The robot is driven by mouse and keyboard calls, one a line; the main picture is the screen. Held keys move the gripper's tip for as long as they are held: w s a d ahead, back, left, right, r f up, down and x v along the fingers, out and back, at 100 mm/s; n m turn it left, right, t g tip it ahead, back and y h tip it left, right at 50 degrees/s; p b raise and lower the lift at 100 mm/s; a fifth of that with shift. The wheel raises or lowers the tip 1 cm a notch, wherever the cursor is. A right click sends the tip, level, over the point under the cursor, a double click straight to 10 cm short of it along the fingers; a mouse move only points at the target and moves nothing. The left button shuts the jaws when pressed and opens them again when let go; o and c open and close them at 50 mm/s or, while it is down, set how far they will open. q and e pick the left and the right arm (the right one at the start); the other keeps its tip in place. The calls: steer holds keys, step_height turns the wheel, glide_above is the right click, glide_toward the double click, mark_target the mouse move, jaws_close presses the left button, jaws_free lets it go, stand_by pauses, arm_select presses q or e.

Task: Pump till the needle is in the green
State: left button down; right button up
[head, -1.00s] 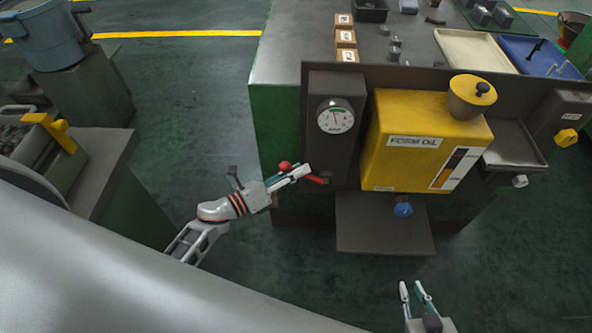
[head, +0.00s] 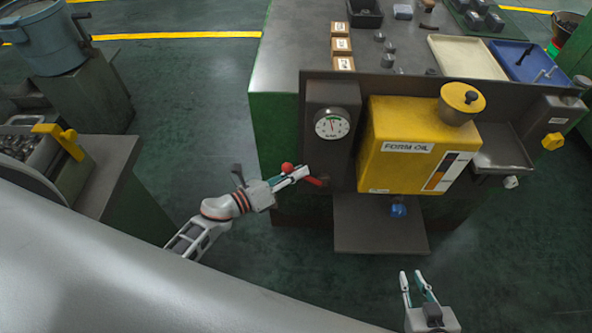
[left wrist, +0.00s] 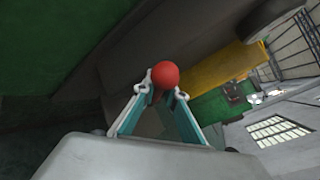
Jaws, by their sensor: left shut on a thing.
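The round pressure gauge (head: 332,123) has a white dial with a green arc along its top. Its needle points roughly upward, but the dial is too small to tell whether the tip is inside the green. Below it, the pump lever shows a red ball knob (head: 287,168) and a red part (head: 315,181). My left gripper (head: 299,174) is shut at the lever; in the left wrist view the red ball (left wrist: 165,75) sits between its fingertips (left wrist: 165,88). My right gripper (head: 413,276) is open and empty, low in the head view, apart from the bench.
The yellow FORM OIL tank (head: 405,150) stands right of the gauge, with a blue knob (head: 398,211) under it above a dark shelf (head: 380,235). Trays and small parts lie on the bench top (head: 400,45). A machine stands at left. The floor between is clear.

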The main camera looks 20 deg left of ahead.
arm_select(q)
steer(key=c, duration=2)
jaws_free()
steer(key=shift+c, duration=0.2)
steer(key=shift+s, duration=0.1)
steer(key=v, duration=1.2)
